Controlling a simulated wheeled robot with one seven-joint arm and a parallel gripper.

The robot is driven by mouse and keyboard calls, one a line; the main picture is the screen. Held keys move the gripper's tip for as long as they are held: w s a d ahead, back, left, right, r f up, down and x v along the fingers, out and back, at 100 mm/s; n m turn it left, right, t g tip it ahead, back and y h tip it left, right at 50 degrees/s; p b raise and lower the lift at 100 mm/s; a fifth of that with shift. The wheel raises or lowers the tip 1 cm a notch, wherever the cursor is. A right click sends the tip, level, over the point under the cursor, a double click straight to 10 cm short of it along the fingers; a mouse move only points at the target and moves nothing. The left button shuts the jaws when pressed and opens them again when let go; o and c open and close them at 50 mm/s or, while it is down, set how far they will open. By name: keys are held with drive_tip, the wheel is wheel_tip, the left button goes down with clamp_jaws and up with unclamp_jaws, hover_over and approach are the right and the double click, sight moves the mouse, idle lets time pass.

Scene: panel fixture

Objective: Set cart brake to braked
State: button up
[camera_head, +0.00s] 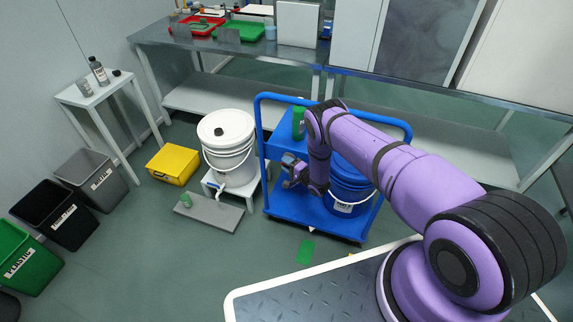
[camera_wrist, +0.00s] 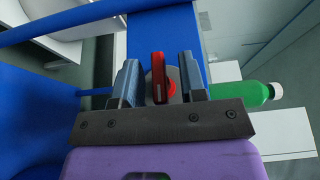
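The blue cart (camera_head: 290,207) stands in the middle of the floor in the head view. In the wrist view a red lever (camera_wrist: 158,78), which looks like the cart brake, stands out from a round grey mount on a blue part of the cart. My gripper (camera_wrist: 160,78) is open, with one finger on each side of the lever and a gap visible on both sides. In the head view my gripper (camera_head: 293,169) is at the cart's left front, and the lever cannot be made out there. The lever's setting cannot be read.
A green bottle (camera_head: 298,123) stands on the cart's raised blue part, close to my arm; it also shows in the wrist view (camera_wrist: 243,95). A blue bucket (camera_head: 349,187) sits on the cart. A white bucket (camera_head: 228,140) stands left, near a grey slab (camera_head: 212,213).

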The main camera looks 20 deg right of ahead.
drive_tip(key=shift+w+a, duration=0.1)
drive_tip(key=shift+c, duration=0.4)
clamp_jaws()
